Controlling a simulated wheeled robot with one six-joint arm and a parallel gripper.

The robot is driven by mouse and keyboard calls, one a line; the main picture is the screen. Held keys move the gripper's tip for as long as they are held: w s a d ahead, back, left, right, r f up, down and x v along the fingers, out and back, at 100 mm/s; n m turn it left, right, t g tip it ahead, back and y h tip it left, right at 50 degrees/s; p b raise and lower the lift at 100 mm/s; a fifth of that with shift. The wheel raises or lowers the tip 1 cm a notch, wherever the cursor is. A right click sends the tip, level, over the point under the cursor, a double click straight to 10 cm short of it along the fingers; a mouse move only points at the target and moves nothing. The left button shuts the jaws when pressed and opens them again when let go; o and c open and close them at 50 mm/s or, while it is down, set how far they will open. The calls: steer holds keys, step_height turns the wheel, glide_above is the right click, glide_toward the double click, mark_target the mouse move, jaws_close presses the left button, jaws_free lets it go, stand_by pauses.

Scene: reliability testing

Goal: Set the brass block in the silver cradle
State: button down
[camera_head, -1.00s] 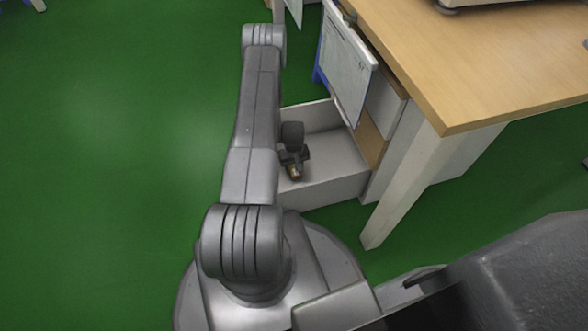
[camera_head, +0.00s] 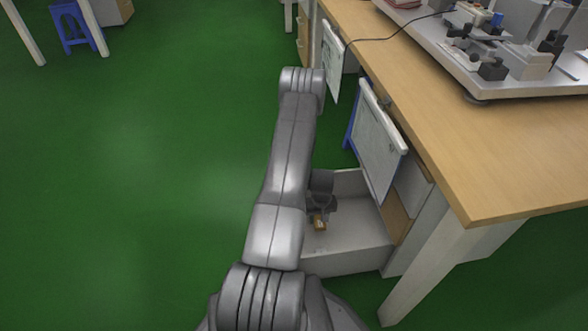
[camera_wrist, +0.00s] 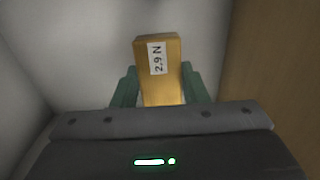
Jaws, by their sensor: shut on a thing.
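The brass block (camera_wrist: 173,82) bears a white label reading "2.9 N". In the wrist view it sits between the two greenish fingers of my gripper (camera_wrist: 158,90), which is shut on it. In the head view my gripper (camera_head: 322,208) points down inside an open drawer, with the block (camera_head: 320,224) small at its tip. Whether the block touches the drawer floor I cannot tell. I cannot pick out a silver cradle for certain; a silver-grey apparatus (camera_head: 490,75) with several small fixtures stands on the bench, cut off at the top right.
The pale open drawer (camera_head: 350,262) has walls close around my gripper. The wooden bench (camera_head: 470,150) overhangs at right, with a white leg (camera_head: 430,265) and a hanging paper board (camera_head: 378,140) beside the drawer. A blue stool (camera_head: 75,30) is far left. The green floor at left is clear.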

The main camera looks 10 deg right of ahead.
mark_target(318, 217)
step_height(318, 217, up, 15)
steer(key=p, duration=0.6)
steer(key=w+a+r+b, duration=0.3)
steer(key=w+a+r, duration=0.1)
steer(key=a+r, duration=0.75)
steer(key=w+a+r+b, duration=0.2)
steer(key=w+a+r, duration=0.2)
steer(key=a+r, duration=0.7)
step_height(318, 217, up, 18)
steer(key=s+p, duration=0.2)
steer(key=p, duration=2.7)
steer(key=shift+s+a+f+n+p, duration=0.25)
steer(key=shift+s+a+n+p, duration=0.05)
steer(key=shift+s+p, duration=0.1)
